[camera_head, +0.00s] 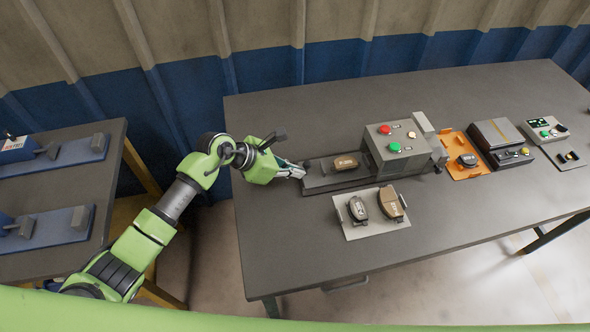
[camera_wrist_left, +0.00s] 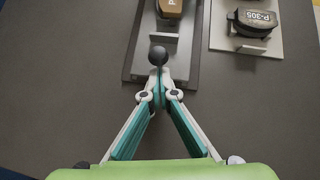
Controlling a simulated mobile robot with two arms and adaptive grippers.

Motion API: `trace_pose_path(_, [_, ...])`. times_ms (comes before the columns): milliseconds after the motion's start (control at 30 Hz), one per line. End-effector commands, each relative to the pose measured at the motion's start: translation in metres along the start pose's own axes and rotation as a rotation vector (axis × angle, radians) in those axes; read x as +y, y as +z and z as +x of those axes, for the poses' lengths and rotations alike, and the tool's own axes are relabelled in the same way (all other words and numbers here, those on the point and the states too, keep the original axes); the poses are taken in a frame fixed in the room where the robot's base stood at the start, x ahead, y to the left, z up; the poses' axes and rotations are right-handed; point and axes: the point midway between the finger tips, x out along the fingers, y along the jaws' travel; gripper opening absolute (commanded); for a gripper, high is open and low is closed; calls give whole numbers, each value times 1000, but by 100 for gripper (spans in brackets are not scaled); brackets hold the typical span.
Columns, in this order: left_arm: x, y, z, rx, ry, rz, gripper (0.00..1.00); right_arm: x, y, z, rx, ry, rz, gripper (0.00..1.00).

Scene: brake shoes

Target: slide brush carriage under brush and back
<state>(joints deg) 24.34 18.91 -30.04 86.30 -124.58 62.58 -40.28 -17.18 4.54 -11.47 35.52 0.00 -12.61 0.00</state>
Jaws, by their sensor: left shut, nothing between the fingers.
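The brush carriage (camera_head: 318,179) sits on a dark rail at the left of the grey brush machine (camera_head: 378,160), which has red and green buttons. A brown brake shoe (camera_head: 346,162) lies on the carriage, left of the machine housing; the brush itself is hidden. My left gripper (camera_head: 301,172) is at the carriage's left end. In the left wrist view its fingertips (camera_wrist_left: 159,78) are shut together with nothing between them, right at the carriage's round black knob (camera_wrist_left: 158,56). I cannot tell whether they touch it. My right gripper is out of view.
A light plate (camera_head: 376,229) in front of the rail holds a dark shoe (camera_head: 358,208) and a brown shoe (camera_head: 391,203). An orange tray (camera_head: 455,141) and dark devices (camera_head: 500,142) stand right of the machine. The table's front left is clear.

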Motion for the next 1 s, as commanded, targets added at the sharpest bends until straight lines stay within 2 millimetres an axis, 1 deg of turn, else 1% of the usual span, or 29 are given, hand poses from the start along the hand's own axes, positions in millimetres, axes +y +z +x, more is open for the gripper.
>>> trace_pose_path(67, [-1, 5, 6, -2, -1, 1, 0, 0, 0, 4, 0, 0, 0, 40])
trace_pose_path(167, [-5, 19, 22, -4, -2, 3, 0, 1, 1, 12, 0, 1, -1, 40])
trace_pose_path(400, [-20, 68, 73, -6, -2, 5, 0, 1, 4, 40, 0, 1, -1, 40])
trace_pose_path(533, [-25, 88, 93, -5, -1, 3, 0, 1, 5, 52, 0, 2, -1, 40])
trace_pose_path(700, [-29, 102, 103, -2, 0, 1, 0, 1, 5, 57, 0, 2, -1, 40])
trace_pose_path(1000, [-30, 105, 102, -6, 0, 1, 0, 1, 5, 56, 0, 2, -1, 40])
